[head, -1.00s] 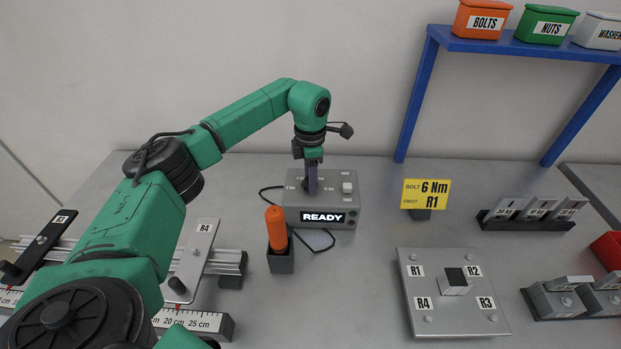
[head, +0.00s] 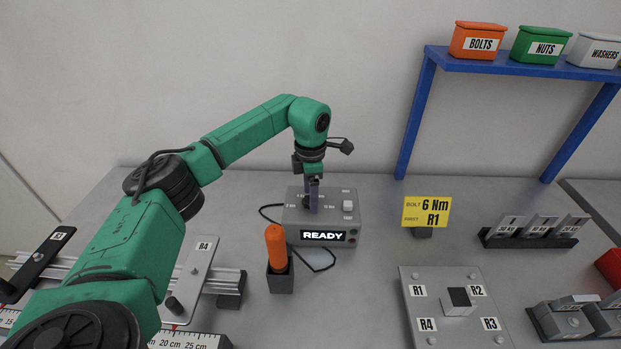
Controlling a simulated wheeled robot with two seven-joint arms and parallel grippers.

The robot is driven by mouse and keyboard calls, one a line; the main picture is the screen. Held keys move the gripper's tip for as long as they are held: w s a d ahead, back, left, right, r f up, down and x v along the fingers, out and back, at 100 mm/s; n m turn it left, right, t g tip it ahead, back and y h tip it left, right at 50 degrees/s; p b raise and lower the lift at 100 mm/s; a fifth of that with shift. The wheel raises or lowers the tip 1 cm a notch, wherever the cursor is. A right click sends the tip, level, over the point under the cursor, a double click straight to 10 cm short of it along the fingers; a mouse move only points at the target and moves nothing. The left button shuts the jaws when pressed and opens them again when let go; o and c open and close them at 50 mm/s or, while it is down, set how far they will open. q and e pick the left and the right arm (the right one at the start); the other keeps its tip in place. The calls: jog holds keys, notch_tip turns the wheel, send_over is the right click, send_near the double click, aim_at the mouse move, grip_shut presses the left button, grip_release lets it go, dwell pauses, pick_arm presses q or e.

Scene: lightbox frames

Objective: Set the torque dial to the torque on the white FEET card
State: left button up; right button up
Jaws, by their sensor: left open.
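A grey torque box (head: 337,213) stands at the back of the table, with a lit READY display (head: 323,235) and a pale button (head: 348,206). Its dark dial (head: 306,202) is mostly hidden by my gripper, so its setting cannot be read. My left gripper (head: 313,208) points down at the dial, jaws open around or just beside it; I cannot tell whether they touch. A yellow card (head: 427,212) reads "BOLT 6 Nm FIRST R1". I see no white FEET card. My right gripper is not in view.
An orange-handled tool (head: 276,250) stands in a dark holder before the box. A plate marked R1 to R4 (head: 418,308) lies at front right. A blue shelf (head: 520,67) carries bins.

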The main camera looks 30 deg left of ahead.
pick_arm(q)
notch_tip(320, 180, up, 14)
jog(key=b, duration=0.2)
jog(key=shift+f, duration=0.1)
